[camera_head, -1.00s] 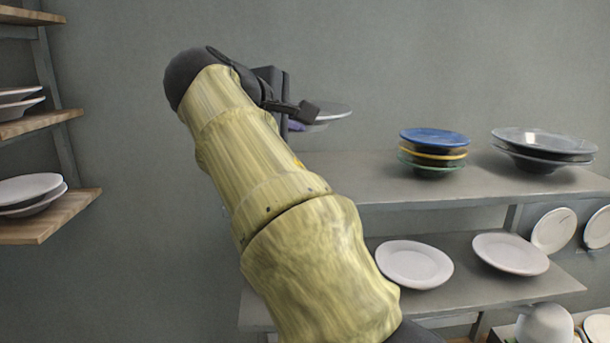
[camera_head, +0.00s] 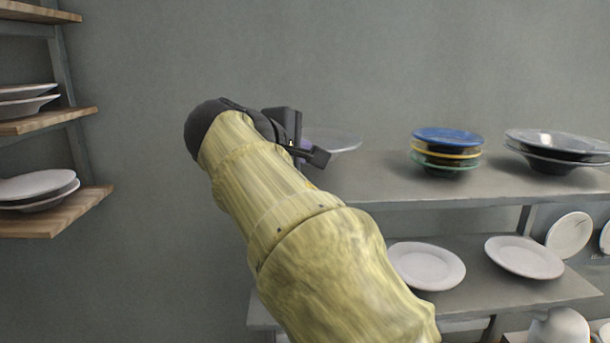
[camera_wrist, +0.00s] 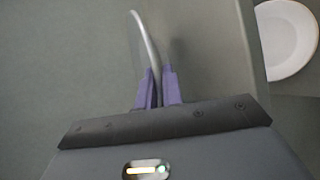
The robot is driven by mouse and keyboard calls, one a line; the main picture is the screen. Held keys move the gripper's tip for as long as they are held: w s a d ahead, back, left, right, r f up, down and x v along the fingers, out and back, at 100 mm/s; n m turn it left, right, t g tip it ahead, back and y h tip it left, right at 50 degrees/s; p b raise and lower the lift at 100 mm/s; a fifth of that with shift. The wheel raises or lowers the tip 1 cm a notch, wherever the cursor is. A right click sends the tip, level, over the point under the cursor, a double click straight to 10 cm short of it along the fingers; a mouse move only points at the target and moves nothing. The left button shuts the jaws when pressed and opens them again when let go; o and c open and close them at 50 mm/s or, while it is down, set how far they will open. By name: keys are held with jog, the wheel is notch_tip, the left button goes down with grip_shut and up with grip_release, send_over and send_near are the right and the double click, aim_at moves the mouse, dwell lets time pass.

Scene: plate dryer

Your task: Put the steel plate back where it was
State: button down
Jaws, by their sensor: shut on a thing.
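The steel plate (camera_head: 336,141) is thin and grey and shows behind my gripper, above the left part of the upper grey shelf. In the wrist view the plate (camera_wrist: 147,42) appears nearly edge-on as a curved pale rim. My gripper (camera_wrist: 158,78) has purple fingertips, shut on the plate's edge. In the head view my wrist and arm hide most of the gripper and part of the plate. I cannot tell whether the plate touches the shelf.
The upper grey shelf (camera_head: 400,185) holds a blue, yellow and green plate stack (camera_head: 446,137) and steel dishes (camera_head: 560,143) at the right. White plates (camera_head: 427,265) lie on the lower shelf. Wooden shelves (camera_head: 60,212) stand at left. The upper shelf's left part looks clear.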

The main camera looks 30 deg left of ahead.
dwell(0.3)
jog(key=shift+f, duration=1.7)
jog(key=shift+w+f, duration=0.1)
jog(key=shift+f, duration=0.05)
jog(key=c, duration=1.8)
grip_release()
jog(key=shift+f, duration=0.15)
jog(key=b+v, duration=0.3)
jog(key=v, duration=0.9)
jog(key=shift+s, duration=0.2)
